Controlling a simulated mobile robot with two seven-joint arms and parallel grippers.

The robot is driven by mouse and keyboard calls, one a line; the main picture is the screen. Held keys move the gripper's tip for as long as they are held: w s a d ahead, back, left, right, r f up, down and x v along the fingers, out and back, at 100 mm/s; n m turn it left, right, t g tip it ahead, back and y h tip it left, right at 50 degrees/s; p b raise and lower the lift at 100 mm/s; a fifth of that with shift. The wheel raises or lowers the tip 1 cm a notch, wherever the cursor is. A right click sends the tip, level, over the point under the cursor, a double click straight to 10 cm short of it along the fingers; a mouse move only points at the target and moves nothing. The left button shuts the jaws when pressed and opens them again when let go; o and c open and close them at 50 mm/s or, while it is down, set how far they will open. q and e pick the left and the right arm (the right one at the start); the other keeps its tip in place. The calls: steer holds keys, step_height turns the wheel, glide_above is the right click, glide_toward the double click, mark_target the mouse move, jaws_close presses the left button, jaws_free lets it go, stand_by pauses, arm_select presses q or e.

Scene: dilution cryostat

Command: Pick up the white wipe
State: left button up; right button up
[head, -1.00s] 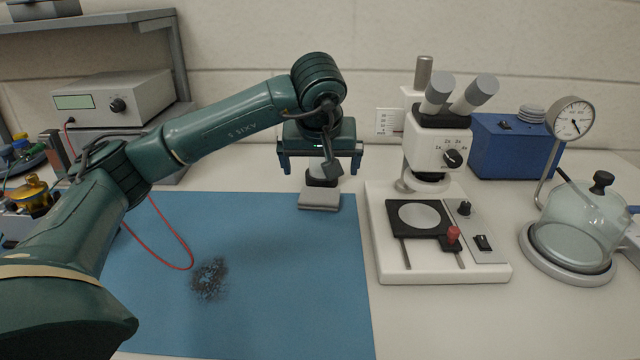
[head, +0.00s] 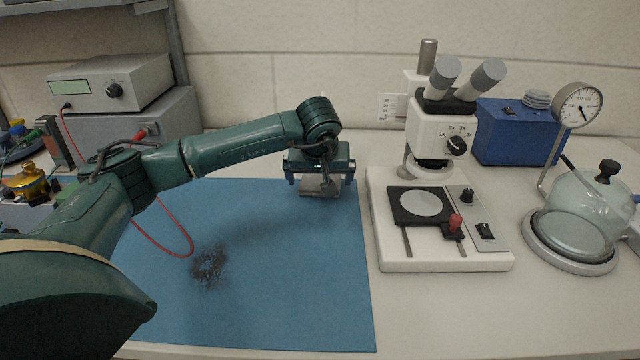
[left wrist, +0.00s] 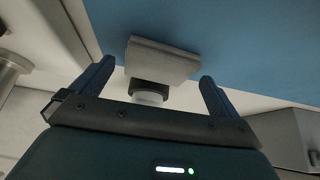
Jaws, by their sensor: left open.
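In the left wrist view the wipe (left wrist: 163,59) shows a flat pad with a dark collar and a short white stub. My left gripper (head: 320,180) is open, pointing down over the wipe and hiding its upper part in the head view. In the left wrist view its fingers (left wrist: 158,75) stand apart on either side of the wipe's collar and stub, with no visible grip. My right gripper is not in view.
A dark powdery smudge (head: 209,266) lies on the mat, and a red cable (head: 180,236) loops over its left side. A microscope (head: 440,215) stands close on the right. A glass bell jar (head: 580,215) and a blue box (head: 515,135) are farther right. The mat's front is clear.

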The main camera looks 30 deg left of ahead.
arm_select(q)
steer(key=shift+x, duration=0.9)
steer(key=shift+c, duration=0.2)
steer(key=shift+r, duration=0.1)
steer(key=c, duration=0.8)
step_height(320, 180, up, 10)
